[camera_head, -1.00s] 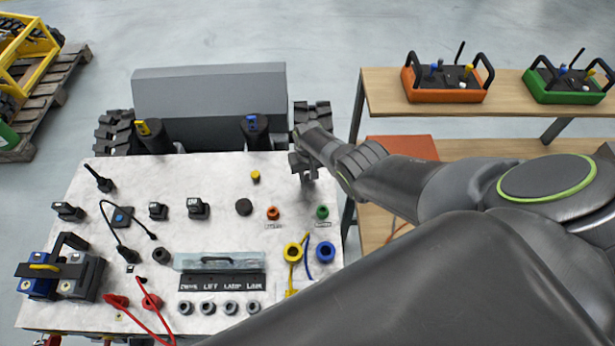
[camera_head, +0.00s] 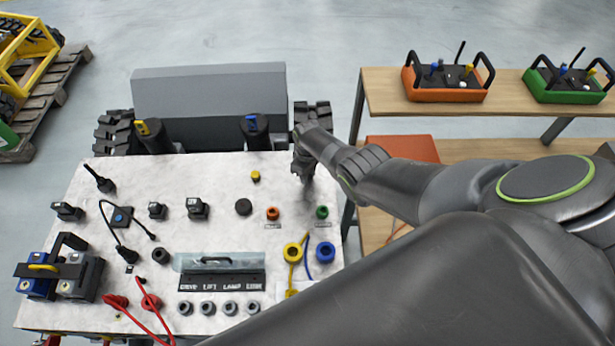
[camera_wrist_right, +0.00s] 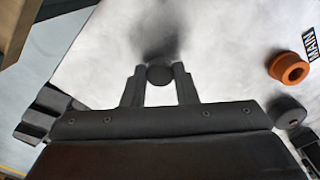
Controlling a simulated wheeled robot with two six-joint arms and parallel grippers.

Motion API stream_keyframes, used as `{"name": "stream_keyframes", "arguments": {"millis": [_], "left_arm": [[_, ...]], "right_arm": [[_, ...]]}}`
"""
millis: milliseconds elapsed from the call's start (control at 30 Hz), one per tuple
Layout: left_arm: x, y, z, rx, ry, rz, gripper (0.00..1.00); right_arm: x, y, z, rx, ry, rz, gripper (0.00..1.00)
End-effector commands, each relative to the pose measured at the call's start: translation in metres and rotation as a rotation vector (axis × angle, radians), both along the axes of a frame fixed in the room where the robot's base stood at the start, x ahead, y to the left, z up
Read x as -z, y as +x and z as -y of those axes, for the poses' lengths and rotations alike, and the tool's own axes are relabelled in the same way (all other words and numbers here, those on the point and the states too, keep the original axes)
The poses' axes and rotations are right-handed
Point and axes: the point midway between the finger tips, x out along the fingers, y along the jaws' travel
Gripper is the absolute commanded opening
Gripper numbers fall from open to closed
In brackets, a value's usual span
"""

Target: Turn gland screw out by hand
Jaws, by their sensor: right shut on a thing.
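My right gripper (camera_head: 303,172) is over the far right corner of the white panel (camera_head: 215,170). In the right wrist view the gripper (camera_wrist_right: 159,82) is shut on a small dark round piece, which I take to be the gland screw (camera_wrist_right: 159,74). It sits between the two fingertips, seen end-on, with a dark shadow on the panel beyond it. In the head view the gripper hides the screw. I cannot tell how far the screw is out of its seat. My left gripper is not in view.
An orange socket (camera_head: 273,213), a green socket (camera_head: 322,212) and a black knob (camera_head: 243,207) stand nearby on the panel. A yellow cap (camera_head: 255,176) is left of the gripper. A wooden bench (camera_head: 390,92) is at the right. The panel holds several connectors and cables.

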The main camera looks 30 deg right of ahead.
Motion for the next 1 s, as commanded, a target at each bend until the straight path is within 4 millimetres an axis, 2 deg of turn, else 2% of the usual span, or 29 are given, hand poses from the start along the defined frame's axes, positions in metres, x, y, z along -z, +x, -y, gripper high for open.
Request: {"name": "stream_keyframes", "arguments": {"millis": [133, 300, 667, 933, 967, 1000], "left_arm": [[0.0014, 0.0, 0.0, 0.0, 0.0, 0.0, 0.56], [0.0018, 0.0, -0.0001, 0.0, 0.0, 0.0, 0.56], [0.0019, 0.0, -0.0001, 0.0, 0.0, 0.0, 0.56], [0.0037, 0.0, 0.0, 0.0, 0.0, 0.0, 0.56], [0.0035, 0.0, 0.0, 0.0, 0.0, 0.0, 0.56], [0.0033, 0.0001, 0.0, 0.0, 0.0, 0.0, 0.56]], "right_arm": [[0.0016, -0.0016, 0.0001, -0.163, 0.0, -0.004, 0.1], [0.0016, -0.0018, 0.0001, -0.276, 0.0, -0.005, 0.1], [0.0018, -0.0021, 0.0, -0.303, 0.001, -0.005, 0.1], [0.0019, -0.0019, -0.0002, -0.573, 0.001, -0.004, 0.1], [0.0016, -0.0019, -0.0002, -0.578, 0.001, -0.004, 0.29], [0.0014, -0.0018, -0.0003, -0.574, 0.001, -0.004, 0.34]]}}
